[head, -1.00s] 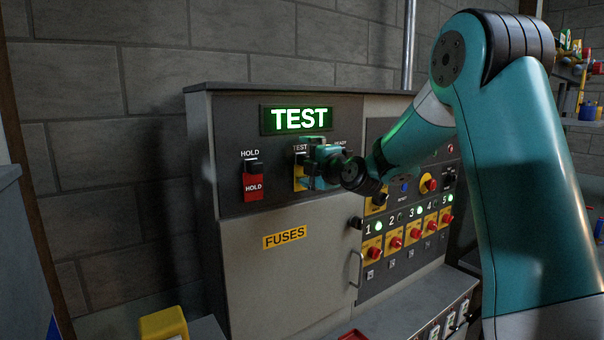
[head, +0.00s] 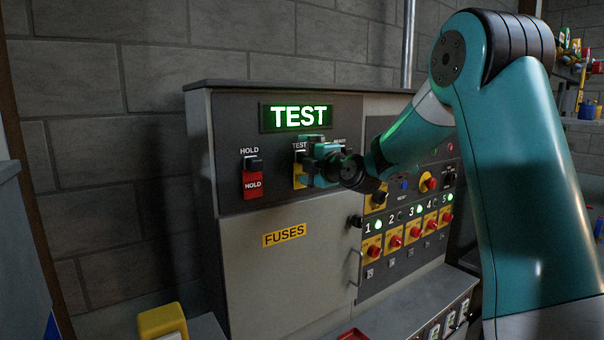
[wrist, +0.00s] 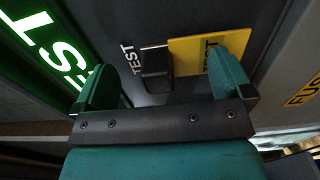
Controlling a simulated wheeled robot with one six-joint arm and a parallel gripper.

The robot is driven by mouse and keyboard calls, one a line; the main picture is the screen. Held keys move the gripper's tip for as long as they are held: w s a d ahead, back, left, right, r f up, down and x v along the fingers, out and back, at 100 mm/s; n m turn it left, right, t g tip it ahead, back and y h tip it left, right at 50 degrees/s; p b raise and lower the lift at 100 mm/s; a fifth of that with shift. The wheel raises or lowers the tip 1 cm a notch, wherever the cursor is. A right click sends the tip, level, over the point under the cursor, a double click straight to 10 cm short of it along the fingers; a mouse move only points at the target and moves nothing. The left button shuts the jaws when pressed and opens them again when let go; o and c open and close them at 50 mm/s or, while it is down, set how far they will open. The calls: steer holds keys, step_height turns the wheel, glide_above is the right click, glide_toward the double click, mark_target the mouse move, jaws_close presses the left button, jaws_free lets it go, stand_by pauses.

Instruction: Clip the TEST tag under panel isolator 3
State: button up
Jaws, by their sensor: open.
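The yellow TEST tag (head: 299,172) hangs under its black clip at the TEST position on the panel's upper face. The wrist view shows the tag (wrist: 193,54) and the black clip (wrist: 156,70) between my fingers. My gripper (head: 313,164) is open in front of the tag, with one finger on each side; I cannot tell whether either touches it. In the head view the gripper hides part of the tag. Isolator 3 (head: 411,233) is a red knob on a yellow plate in the lower right row. A small dark fitting (head: 411,254) sits under it.
A lit green TEST display (head: 299,116) is above. A red HOLD tag (head: 253,184) hangs to the left. The FUSES door (head: 270,280) is below, with a protruding handle (head: 356,268) at its right edge. A ledge with several tags (head: 450,322) lies at the lower right.

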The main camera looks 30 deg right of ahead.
steer(key=shift+f+b, duration=0.7)
steer(key=shift+b, duration=0.15)
steer(key=shift+f+b, duration=0.15)
steer(key=shift+b, duration=0.65)
stand_by(0.4)
steer(key=shift+r, duration=0.2)
jaws_close()
steer(key=shift+s+f, duration=0.1)
steer(key=shift+s, duration=0.05)
steer(key=shift+s+d+b, duration=0.1)
steer(key=shift+s+b, duration=2.5)
steer(key=shift+s, duration=0.2)
